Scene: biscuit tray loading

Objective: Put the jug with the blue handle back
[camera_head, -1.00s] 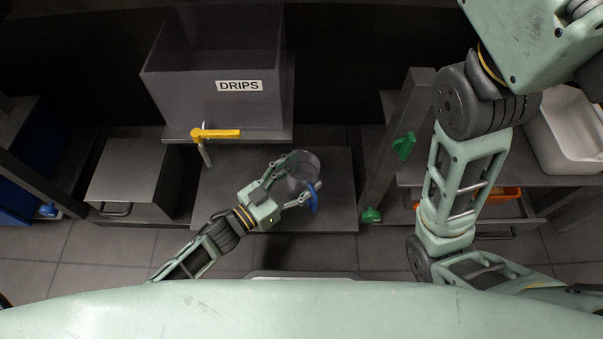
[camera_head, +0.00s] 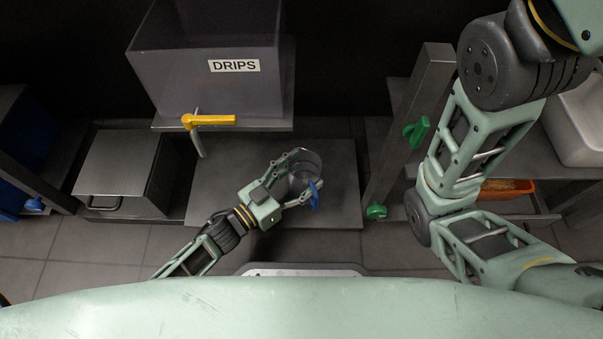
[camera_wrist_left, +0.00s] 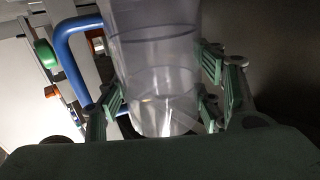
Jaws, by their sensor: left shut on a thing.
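The clear jug with the blue handle (camera_head: 303,174) is in my left gripper (camera_head: 292,180), over the low grey platform in the head view. The gripper's fingers close around the jug's body, and the blue handle sticks out to the right. In the left wrist view the see-through jug (camera_wrist_left: 160,75) sits between the green finger pads of the left gripper (camera_wrist_left: 165,95), with its blue handle (camera_wrist_left: 70,50) on the left. The jug looks empty. Whether its base touches the platform I cannot tell. My right arm shows, but its gripper is out of view.
The low grey platform (camera_head: 225,195) lies below a grey tank labelled DRIPS (camera_head: 190,80) with a yellow-handled tap (camera_head: 208,121). A grey box (camera_head: 115,165) stands left. A shelf post with green knobs (camera_head: 405,130) and an orange tray (camera_head: 507,187) are right.

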